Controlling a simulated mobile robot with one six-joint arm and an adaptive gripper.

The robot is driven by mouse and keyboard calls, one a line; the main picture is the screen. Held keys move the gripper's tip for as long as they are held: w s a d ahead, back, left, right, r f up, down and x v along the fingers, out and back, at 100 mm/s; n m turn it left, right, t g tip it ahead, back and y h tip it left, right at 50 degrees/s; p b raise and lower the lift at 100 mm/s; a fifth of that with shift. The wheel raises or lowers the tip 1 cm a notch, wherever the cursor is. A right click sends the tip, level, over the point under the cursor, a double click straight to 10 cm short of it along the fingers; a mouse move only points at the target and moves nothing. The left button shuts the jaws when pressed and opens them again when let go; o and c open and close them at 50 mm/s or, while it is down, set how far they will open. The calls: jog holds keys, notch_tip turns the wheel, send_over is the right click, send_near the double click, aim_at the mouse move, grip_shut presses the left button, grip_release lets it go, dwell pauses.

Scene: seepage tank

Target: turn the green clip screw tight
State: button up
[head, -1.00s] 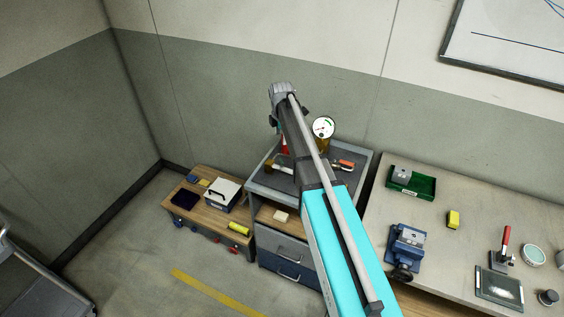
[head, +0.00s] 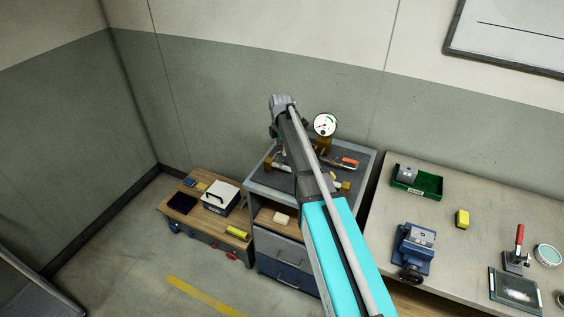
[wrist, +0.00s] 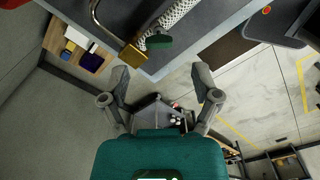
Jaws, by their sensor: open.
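In the wrist view a dark green knob (wrist: 158,41), which looks like the clip screw, sits beside a white braided hose (wrist: 178,14) at the edge of a grey cart top. A brass block (wrist: 132,56) is just left of it. My gripper (wrist: 162,77) is open and empty, its two fingers spread wide below the knob in the picture, apart from it. In the head view my arm reaches over the grey cart (head: 262,186) and hides part of its top. I cannot make out the green screw there.
A round gauge (head: 324,124) stands at the cart's back. A low wooden bench (head: 183,204) with boxes is left of the cart. Floor is clear at front left.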

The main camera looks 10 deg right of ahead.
aim_at(281, 158)
jog(key=shift+f+b, duration=2.3)
jog(key=shift+f, duration=0.25)
jog(key=c, duration=1.1)
jog(key=shift+d, duration=0.2)
grip_shut()
jog(key=shift+a, duration=0.1)
